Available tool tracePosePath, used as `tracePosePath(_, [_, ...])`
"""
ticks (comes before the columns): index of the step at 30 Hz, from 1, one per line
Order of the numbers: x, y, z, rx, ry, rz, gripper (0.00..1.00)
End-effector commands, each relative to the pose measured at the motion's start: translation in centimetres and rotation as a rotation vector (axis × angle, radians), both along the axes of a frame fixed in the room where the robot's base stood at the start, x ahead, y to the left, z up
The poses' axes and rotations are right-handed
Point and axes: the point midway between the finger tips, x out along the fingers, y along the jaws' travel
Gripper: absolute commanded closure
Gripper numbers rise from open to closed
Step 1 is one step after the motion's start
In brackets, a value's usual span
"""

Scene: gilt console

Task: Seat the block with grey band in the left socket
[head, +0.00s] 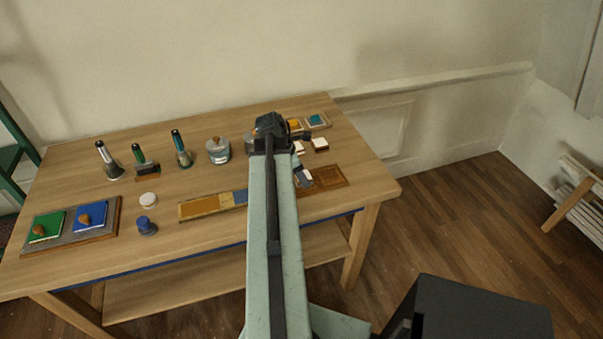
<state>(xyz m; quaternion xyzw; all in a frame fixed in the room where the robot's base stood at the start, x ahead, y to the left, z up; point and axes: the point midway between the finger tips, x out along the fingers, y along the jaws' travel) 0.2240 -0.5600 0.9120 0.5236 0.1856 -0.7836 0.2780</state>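A brown wooden board (335,177) with recessed parts lies near the table's right front edge; the sockets are too small to tell apart, and its left part is partly covered. A small white-topped block (320,145) stands behind the board, and another pale one (298,148) is beside my arm.
Framed orange (294,125) and teal (317,120) squares lie at the back right. The right front corner is clear.

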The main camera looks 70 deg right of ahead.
Motion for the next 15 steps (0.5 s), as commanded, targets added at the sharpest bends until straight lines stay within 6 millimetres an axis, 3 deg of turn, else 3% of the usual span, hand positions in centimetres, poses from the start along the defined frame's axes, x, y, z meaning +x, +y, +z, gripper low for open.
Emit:
tracePosePath(12, [0.04, 0.02, -0.19, 0.000, 0.000, 0.001, 0.90])
tracePosePath(13, [0.05, 0.03, -0.20, 0.000, 0.000, 0.001, 0.42])
tracePosePath(15, [0.06, 0.03, -0.19, 0.000, 0.000, 0.001, 0.24])
